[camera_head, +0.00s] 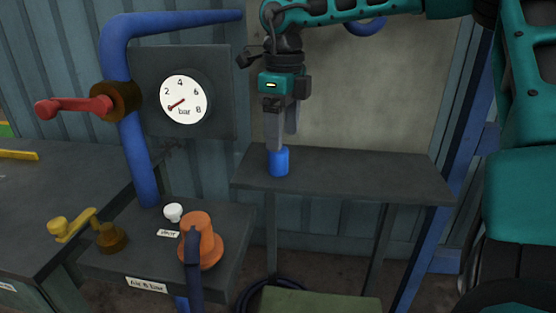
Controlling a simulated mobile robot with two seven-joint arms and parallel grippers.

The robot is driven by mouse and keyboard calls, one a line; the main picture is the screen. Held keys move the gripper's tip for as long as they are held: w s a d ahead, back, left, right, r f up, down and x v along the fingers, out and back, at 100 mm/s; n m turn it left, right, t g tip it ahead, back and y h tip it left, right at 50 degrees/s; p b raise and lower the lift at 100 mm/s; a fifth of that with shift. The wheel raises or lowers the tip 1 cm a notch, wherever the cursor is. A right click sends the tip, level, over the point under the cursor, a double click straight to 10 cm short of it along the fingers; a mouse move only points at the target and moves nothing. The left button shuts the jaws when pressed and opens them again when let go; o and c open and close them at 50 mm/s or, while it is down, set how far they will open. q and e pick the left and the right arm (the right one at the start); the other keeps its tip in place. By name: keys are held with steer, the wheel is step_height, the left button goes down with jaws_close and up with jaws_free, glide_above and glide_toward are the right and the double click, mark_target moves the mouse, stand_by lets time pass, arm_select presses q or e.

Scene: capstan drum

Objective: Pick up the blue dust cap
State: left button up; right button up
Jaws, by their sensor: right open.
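The blue dust cap (279,163) stands upright on the dark grey shelf (370,180), near its left end. My right gripper (281,143) points down directly above the cap. Its jaws are open, with the grey fingertips at or just over the cap's top edge. One finger partly hides the other, and I cannot tell whether they touch the cap. My left gripper is out of view.
At left, a blue pipe (141,160) carries a red-handled valve (80,106) beside a pressure gauge (184,100). The shelf right of the cap is clear.

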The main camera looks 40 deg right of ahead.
mark_target(278, 160)
steer(key=f, duration=0.5)
steer(key=shift+w+a+f, duration=0.15)
steer(key=shift+w+f, duration=0.05)
steer(key=c, duration=1.1)
steer(key=shift+r, duration=0.15)
